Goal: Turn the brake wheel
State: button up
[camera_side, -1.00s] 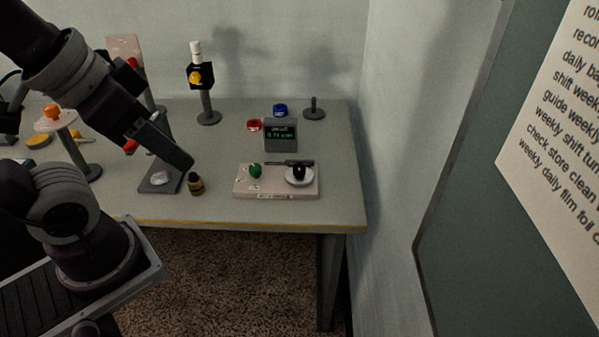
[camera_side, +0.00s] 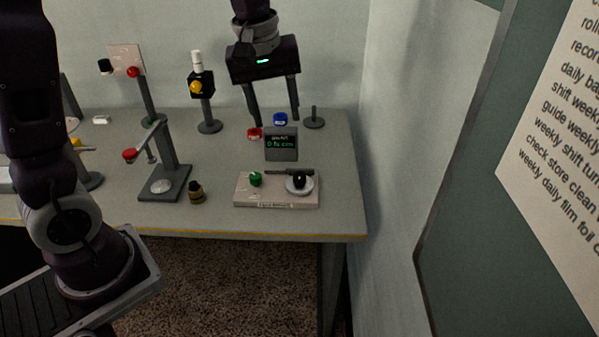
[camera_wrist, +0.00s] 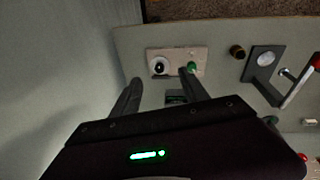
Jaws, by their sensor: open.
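A pale round wheel with a black knob (camera_side: 299,183), which looks like the brake wheel, sits at the right end of a light base plate (camera_side: 276,202) near the table's front. It also shows in the wrist view (camera_wrist: 159,67). A green knob (camera_side: 255,179) is on the plate's left part, and a dark bar lies behind the wheel. My gripper (camera_side: 276,122) is open and empty, pointing down over the back right of the table. It is behind the plate, apart from the wheel.
The display box (camera_side: 281,146) stands behind the plate. Red (camera_side: 254,134) and blue (camera_side: 280,118) round parts and a short post (camera_side: 314,118) are near my fingers.

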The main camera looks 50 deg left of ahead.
aim_at(300, 176)
jog(key=w+a+f+n, duration=0.1)
jog(key=w+f+n, duration=0.1)
jog(key=f, duration=0.5)
jog(key=w+a+f+n+g, duration=0.1)
jog(key=w+a+f+n, duration=0.1)
jog(key=w+f, duration=0.3)
jog(key=w+a+f+n+g, duration=0.1)
jog(key=w+f+n, duration=0.2)
jog(key=f, duration=0.8)
jog(key=shift+w+a+f, duration=0.2)
jog(key=shift+w+a, duration=0.05)
jog(key=shift+a, duration=0.15)
grip_shut()
